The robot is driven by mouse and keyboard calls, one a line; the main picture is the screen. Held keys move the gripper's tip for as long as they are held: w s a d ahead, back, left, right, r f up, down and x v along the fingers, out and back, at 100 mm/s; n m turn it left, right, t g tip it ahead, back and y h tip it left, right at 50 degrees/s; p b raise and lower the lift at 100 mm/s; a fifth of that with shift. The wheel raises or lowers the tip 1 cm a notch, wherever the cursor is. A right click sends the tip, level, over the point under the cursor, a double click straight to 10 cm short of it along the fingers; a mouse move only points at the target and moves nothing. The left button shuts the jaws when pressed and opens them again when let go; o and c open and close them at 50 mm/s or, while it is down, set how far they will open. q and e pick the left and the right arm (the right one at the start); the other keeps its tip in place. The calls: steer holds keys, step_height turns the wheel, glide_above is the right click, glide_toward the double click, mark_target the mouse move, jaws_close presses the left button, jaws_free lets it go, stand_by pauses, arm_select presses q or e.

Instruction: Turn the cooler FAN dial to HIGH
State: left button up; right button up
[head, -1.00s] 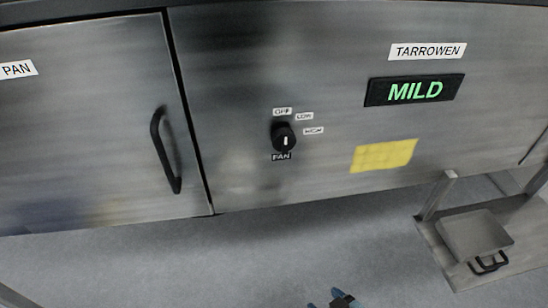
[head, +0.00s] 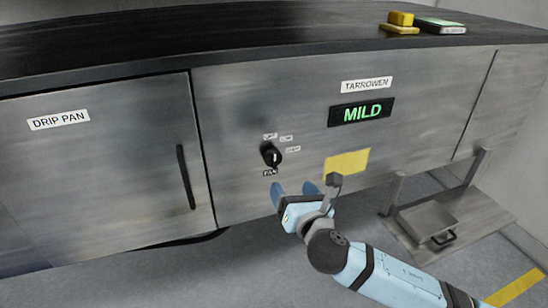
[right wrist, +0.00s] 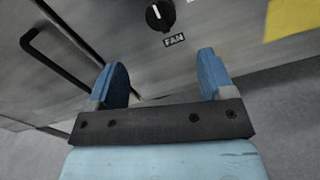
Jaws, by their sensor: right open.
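The FAN dial (head: 271,155) is a black round knob with a white pointer line on the steel cabinet front. Small labels for OFF, LOW and HIGH (head: 293,149) sit above and to its right, with FAN below. The pointer looks close to vertical; I cannot tell which setting it marks. My right gripper (head: 295,188) is open and empty, below and slightly right of the dial, not touching it. In the right wrist view the dial (right wrist: 159,15) is at the top, beyond and between the two blue fingers. My left gripper is not in view.
A door handle (head: 186,177) stands out left of the dial. A green MILD display (head: 361,111) and a yellow note (head: 347,162) are to the right. A low stand with a metal box (head: 428,220) is at lower right. Yellow and green items (head: 440,26) lie on the counter.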

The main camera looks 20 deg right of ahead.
mark_target(274, 160)
steer(key=w+p, duration=0.1)
steer(key=w, duration=0.4)
steer(key=w+p, duration=0.1)
steer(key=w, duration=0.5)
steer(key=shift+w+a, duration=0.2)
steer(key=shift+w, duration=0.4)
steer(key=shift+w+f, duration=0.1)
steer(key=shift+w, duration=0.2)
steer(key=shift+c, duration=0.6)
steer(key=c, duration=0.8)
